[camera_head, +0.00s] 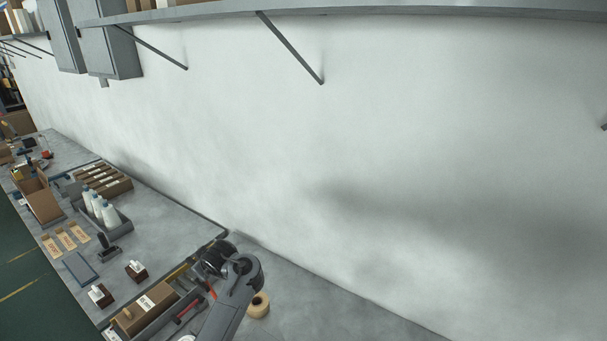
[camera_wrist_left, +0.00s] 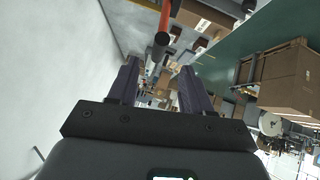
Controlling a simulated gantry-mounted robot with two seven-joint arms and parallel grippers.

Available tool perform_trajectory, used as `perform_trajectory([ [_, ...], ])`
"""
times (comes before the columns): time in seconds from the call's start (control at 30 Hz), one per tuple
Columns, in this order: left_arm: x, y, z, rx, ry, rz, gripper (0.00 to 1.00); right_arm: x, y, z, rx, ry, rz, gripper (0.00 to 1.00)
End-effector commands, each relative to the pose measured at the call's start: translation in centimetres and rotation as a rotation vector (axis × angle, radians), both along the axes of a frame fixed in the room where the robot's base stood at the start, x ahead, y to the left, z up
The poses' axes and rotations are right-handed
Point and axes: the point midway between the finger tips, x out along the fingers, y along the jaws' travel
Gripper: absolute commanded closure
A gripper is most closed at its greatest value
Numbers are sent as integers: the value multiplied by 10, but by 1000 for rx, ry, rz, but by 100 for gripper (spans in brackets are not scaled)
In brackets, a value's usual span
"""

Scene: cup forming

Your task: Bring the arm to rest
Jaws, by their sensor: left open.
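In the left wrist view my left gripper (camera_wrist_left: 160,75) has its two dark fingers spread apart, with no object clamped between them. A red-orange rod with a dark round end (camera_wrist_left: 161,38) shows just beyond the fingertips; I cannot tell how far off it is. In the head view a grey arm of mine (camera_head: 235,295) reaches up from the bottom edge over the bench, bent at a dark joint. Its gripper is not clear there. My right gripper is not in view.
The workbench (camera_head: 165,235) runs along a pale wall (camera_head: 350,150). Near the arm lie a cardboard box (camera_head: 147,308), a red-handled tool (camera_head: 188,310) and a tape roll (camera_head: 259,304). White bottles (camera_head: 98,207) stand farther off. A shelf (camera_head: 380,13) hangs above. The bench right of the roll is bare.

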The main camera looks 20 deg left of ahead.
Motion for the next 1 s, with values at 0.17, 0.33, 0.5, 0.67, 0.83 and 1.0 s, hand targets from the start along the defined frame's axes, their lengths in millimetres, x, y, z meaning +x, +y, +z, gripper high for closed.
perform_trajectory([
  [0.17,-28,2,-49,1,88,2,51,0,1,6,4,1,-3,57],
  [0.33,-89,6,-129,10,233,3,51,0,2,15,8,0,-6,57],
  [0.5,-171,4,-199,22,355,-69,51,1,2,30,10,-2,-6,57],
  [0.67,-237,-14,-235,-6,427,-225,51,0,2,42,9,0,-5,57],
  [0.83,-300,-55,-243,-71,485,-462,51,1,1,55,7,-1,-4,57],
  [1.0,-357,-116,-207,-144,524,-767,51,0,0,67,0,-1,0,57],
])
